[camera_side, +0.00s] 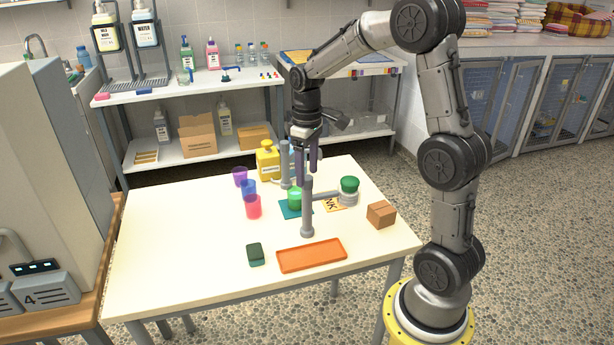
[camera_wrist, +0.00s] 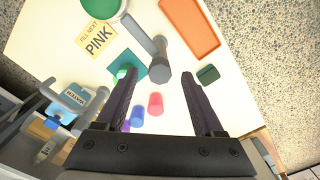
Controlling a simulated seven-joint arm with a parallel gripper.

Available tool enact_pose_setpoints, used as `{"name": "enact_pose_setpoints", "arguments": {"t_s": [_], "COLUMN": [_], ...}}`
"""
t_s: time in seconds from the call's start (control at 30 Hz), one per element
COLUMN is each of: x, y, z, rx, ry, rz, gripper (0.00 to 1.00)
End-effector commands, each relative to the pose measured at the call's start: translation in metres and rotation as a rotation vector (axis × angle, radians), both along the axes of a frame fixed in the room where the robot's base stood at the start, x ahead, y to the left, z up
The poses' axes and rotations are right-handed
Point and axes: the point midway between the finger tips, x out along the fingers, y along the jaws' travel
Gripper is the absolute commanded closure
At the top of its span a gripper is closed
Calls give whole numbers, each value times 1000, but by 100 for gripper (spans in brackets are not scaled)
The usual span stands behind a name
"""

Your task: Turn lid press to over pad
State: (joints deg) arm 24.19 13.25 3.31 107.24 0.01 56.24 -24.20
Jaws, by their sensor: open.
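The lid press has a grey post (camera_side: 307,215), a grey swing arm (camera_side: 326,196) and a green-topped round head (camera_side: 349,185). The arm points right, so the head is off to the side of the teal pad (camera_side: 286,212). A green cup (camera_side: 294,200) stands on the pad. My gripper (camera_side: 307,178) is open and empty, pointing down above the table near the post. In the wrist view, the post (camera_wrist: 160,75) appears between my open fingers (camera_wrist: 160,79), and the green head (camera_wrist: 101,6) is partly cut off at the top.
Purple (camera_side: 240,177), blue (camera_side: 249,188) and red (camera_side: 253,207) cups stand left of the pad. A card reading "FILL NEXT PINK" (camera_wrist: 97,40), an orange tray (camera_side: 311,256), a dark green box (camera_side: 255,255), a brown box (camera_side: 381,214) and a yellow dispenser (camera_side: 267,164) surround it. The table's left front is clear.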

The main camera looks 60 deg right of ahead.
Motion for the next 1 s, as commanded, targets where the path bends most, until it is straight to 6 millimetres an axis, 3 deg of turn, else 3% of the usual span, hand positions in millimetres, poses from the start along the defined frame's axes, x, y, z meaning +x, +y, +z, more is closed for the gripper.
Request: {"name": "enact_pose_setpoints", "arguments": {"t_s": [0.2,0.53,0.9,1.0], "x": [0,0,0,0], "y": [0,0,0,0], "z": [-19,-22,-21,-21], "rx": [1,0,0,0], "ry": [1,-1,-1,-1], "rz": [0,0,0,0], "gripper": [30,30,97,100]}}
